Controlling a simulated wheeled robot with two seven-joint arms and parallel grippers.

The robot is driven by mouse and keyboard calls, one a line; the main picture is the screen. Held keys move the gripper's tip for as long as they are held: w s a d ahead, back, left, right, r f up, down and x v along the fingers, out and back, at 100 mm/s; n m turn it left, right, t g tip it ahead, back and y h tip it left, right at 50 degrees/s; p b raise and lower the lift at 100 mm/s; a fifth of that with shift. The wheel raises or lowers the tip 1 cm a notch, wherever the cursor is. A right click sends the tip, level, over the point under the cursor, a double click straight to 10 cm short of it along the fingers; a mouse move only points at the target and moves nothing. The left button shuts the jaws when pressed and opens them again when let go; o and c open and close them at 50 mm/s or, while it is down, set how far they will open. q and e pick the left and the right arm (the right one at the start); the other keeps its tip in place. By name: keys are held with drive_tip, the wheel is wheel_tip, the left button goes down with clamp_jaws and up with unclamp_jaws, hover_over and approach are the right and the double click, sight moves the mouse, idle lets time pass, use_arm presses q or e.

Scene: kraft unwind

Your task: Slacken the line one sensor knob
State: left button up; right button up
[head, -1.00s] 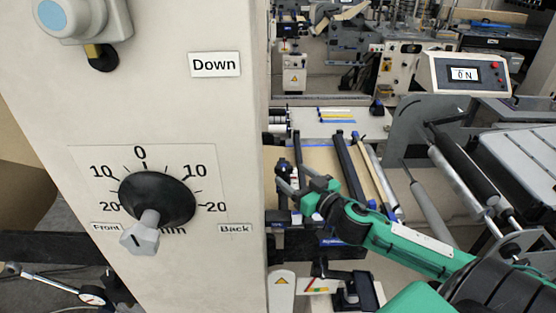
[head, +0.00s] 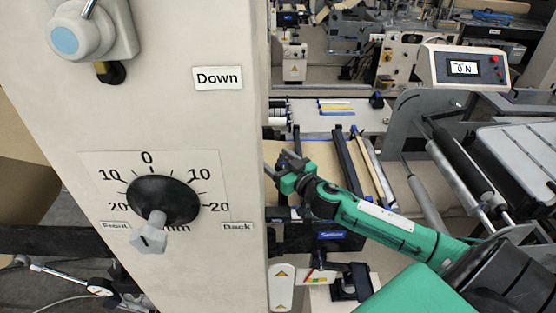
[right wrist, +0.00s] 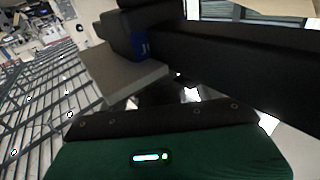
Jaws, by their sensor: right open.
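No label in view reads line one sensor, so I cannot tell which knob is that one. A pale grey knob (head: 150,236) on a stem stands out below the black dial (head: 165,199) on the cream panel. A grey knob with a blue face (head: 67,40) is at the panel's top left. My right gripper (head: 281,166) is open, just right of the panel's edge and well apart from both knobs. Its fingers are small and partly unclear against the rollers. The right wrist view shows dark bars and a grey block (right wrist: 122,72) close up. My left gripper is not in view.
The cream panel (head: 215,125) has a sharp right edge beside my right gripper. A black bar with a blue label (head: 330,235) lies below my forearm. Dark rails (head: 350,170) and a roller (head: 425,205) stand behind. A display box (head: 463,69) reads ON.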

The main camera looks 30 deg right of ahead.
drive_tip(key=shift+c, duration=0.2)
drive_tip(key=c, duration=1)
drive_tip(key=shift+o, duration=0.2)
drive_tip(key=shift+f+n+y, duration=0.1)
drive_tip(key=shift+n+y, duration=0.2)
drive_tip(key=shift+y, duration=0.2)
drive_tip(key=n+y, duration=0.1)
drive_tip(key=y+b, duration=0.1)
drive_tip(key=shift+a+n+g+y, duration=0.2)
drive_tip(key=shift+n+g+y, duration=0.2)
drive_tip(key=shift+s+a+f+n+g+y+b, duration=0.1)
drive_tip(key=shift+s+a+n+g+y+b, duration=0.35)
drive_tip(key=shift+n+g+y+b, duration=2.35)
drive_tip(key=shift+s+a+f+n+g+y+b, duration=0.1)
drive_tip(key=shift+s+n+g+y+b, duration=0.7)
drive_tip(key=shift+n+g, duration=4)
drive_tip(key=shift+s+a+n+g+y+b, duration=0.45)
drive_tip(key=shift+n+g+y+b, duration=1.45)
drive_tip(key=shift+g, duration=3.3)
drive_tip(key=shift+s+d+n+g+h+b, duration=0.2)
drive_tip(key=shift+n+g+h+b, duration=0.15)
drive_tip(key=shift+n+h, duration=0.25)
